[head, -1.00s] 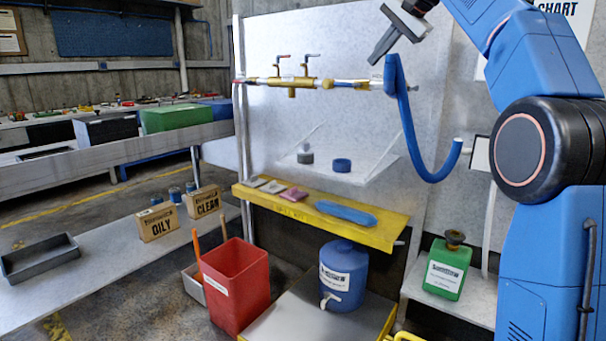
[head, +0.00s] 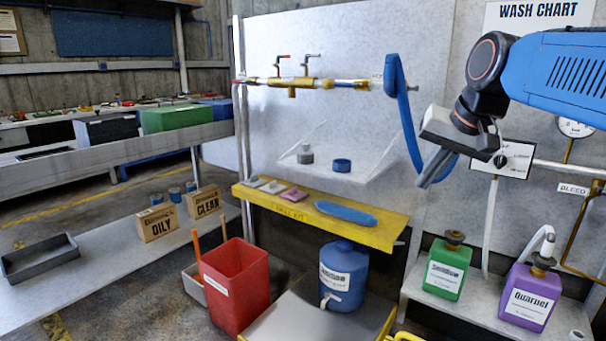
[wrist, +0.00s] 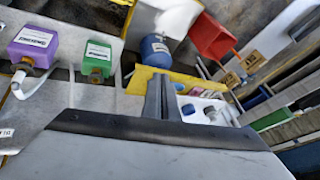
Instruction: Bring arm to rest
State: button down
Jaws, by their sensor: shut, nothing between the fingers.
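My gripper (head: 431,176) is in the head view at the right of centre, hanging in the air in front of the white back panel. Its fingers point down and to the left, and it is shut and empty. It is close to the hanging blue hose (head: 408,125) and overlaps its lower part in the picture; I cannot tell whether they touch. My blue arm reaches in from the right edge. In the wrist view the closed fingers (wrist: 158,97) show in the middle, with nothing between them.
A green jug (head: 446,270) and a purple jug (head: 529,295) stand on the shelf at lower right. A blue drum (head: 342,272) and red bin (head: 240,285) stand below.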

jog(key=s+d+f+n+h, duration=0.1)
jog(key=s+f+n, duration=0.1)
jog(key=s+f, duration=0.8)
jog(key=s+d+f+n+g, duration=0.1)
jog(key=s+d+f, duration=0.1)
jog(key=s+f, duration=0.8)
notch_tip(320, 180, down, 6)
jog(key=shift+s+d+r+n+h, duration=0.1)
jog(key=shift+s+d+n+h, duration=0.05)
jog(key=shift+s+n+h, duration=0.2)
jog(key=shift+d, duration=0.15)
